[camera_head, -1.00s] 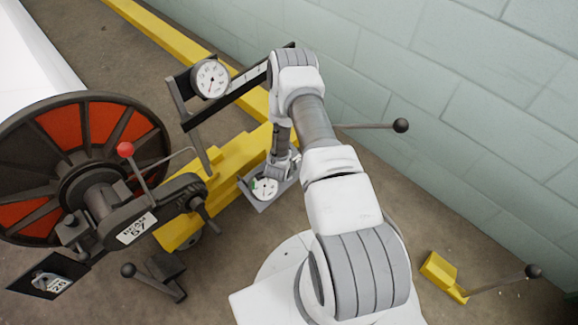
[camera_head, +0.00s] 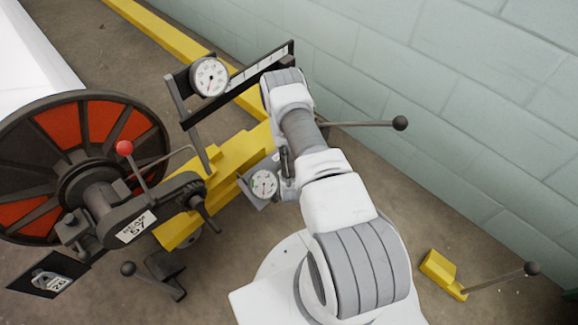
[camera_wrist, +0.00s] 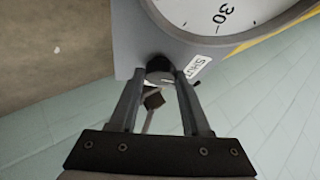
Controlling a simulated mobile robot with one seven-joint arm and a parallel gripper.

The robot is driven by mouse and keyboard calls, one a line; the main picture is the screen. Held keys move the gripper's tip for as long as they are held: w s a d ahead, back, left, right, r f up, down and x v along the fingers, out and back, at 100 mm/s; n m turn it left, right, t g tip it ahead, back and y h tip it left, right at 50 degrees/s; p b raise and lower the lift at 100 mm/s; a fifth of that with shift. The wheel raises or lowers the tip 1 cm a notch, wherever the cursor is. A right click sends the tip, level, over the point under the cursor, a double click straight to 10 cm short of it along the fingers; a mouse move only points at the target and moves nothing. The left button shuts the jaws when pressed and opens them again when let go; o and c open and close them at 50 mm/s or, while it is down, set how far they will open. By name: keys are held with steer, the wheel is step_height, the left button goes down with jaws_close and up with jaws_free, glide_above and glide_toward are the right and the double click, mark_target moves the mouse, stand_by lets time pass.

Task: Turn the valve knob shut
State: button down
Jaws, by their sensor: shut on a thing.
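The valve knob (camera_wrist: 160,66) is a small dark round knob on the edge of a grey box, under a large white dial (camera_wrist: 215,12). A white label (camera_wrist: 197,67) beside it reads SHUT. My gripper (camera_wrist: 159,82) has one finger on each side of the knob and is shut on it. In the head view the dial is the small white gauge (camera_head: 264,184) on the grey box, and my gripper (camera_head: 287,163) is at its right side. The knob is hidden there. A lever with a dark block (camera_wrist: 152,100) shows between the fingers.
A yellow frame (camera_head: 228,162) stands left of my arm, with an upper gauge (camera_head: 210,77) on a dark bar. A red and black wheel (camera_head: 75,130) is at far left. A ball-ended lever (camera_head: 370,123) sticks out right. A pale block wall (camera_head: 470,100) closes the right side.

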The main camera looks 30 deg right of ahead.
stand_by(0.4)
steer(key=shift+c, duration=1.8)
jaws_free()
steer(key=shift+r, duration=0.1)
